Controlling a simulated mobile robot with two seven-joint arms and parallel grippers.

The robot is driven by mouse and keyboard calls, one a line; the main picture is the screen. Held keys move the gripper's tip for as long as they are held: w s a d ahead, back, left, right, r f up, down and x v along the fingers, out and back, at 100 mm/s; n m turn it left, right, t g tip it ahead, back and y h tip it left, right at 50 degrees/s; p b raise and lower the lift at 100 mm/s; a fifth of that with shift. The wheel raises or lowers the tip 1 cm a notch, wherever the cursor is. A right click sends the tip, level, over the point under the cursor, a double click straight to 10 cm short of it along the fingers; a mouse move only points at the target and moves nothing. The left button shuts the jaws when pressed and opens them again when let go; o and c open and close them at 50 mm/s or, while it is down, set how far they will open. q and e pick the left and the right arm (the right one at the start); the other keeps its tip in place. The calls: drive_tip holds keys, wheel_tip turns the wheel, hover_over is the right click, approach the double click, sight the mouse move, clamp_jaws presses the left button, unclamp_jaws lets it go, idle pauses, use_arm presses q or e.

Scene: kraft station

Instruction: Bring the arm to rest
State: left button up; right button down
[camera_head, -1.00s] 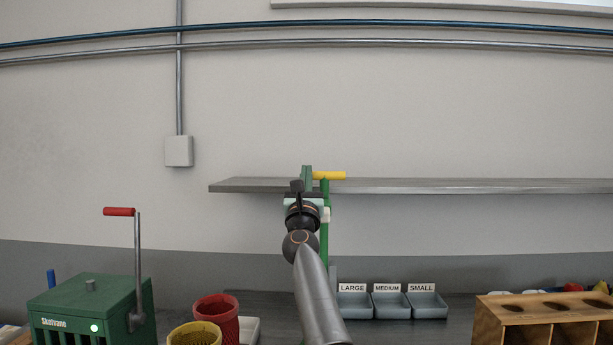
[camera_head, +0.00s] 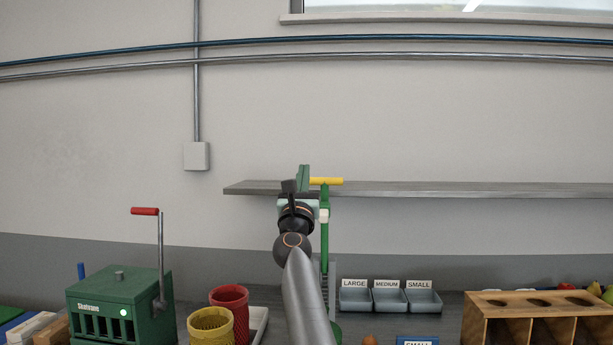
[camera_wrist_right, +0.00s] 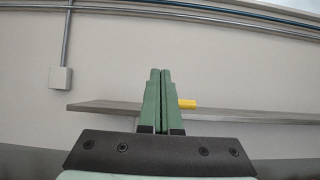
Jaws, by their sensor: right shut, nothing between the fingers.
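My right arm reaches up from the bottom middle of the head view, with its wrist in front of the wall shelf. My right gripper (camera_head: 303,178) points up and away, seen from behind and partly hidden by my wrist. In the right wrist view its two green fingers (camera_wrist_right: 160,75) are together with nothing between them. It is in the air, apart from the objects on the bench. My left gripper is not in view.
A grey shelf (camera_head: 450,188) runs along the wall; a green stand with a yellow handle (camera_head: 327,181) rises by my wrist. Below are a green crank machine (camera_head: 120,305), red (camera_head: 230,300) and yellow (camera_head: 208,328) baskets, labelled grey bins (camera_head: 390,300) and a wooden rack (camera_head: 535,305).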

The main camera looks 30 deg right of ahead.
drive_tip(key=shift+s+a+r, duration=0.15)
drive_tip(key=shift+s+a, duration=0.05)
drive_tip(key=shift+s, duration=0.1)
drive_tip(key=shift+w, duration=0.1)
drive_tip(key=s+a+f+n+g+y, duration=0.1)
drive_tip(key=s+a+f+n+y, duration=0.2)
drive_tip(key=f+n, duration=0.85)
drive_tip(key=s+a+f+n+y, duration=0.25)
drive_tip(key=f+n+y, duration=0.35)
drive_tip(key=f, duration=1.1)
drive_tip(key=s+a+f+n+g+y, duration=0.1)
drive_tip(key=s+a+f+n+y, duration=0.15)
drive_tip(key=f+n, duration=1)
drive_tip(key=s+a+f+n+g+y, duration=0.2)
drive_tip(key=s+f+n, duration=0.1)
drive_tip(key=s+f, duration=0.6)
drive_tip(key=s+a+f+n+g+y, duration=0.1)
drive_tip(key=s+a+f+n+g, duration=0.25)
drive_tip(key=s+f, duration=0.5)
drive_tip(key=s+a+f+n+g, duration=0.1)
drive_tip(key=s+f+n, duration=0.3)
drive_tip(key=s, duration=0.5)
drive_tip(key=s+a+f+n+g, duration=0.2)
drive_tip(key=s+f, duration=0.4)
drive_tip(key=s, duration=0.3)
drive_tip(key=shift+s+a+f+n+g+y, duration=0.15)
drive_tip(key=shift+s+f+n+g+y, duration=0.25)
drive_tip(key=shift+n, duration=0.55)
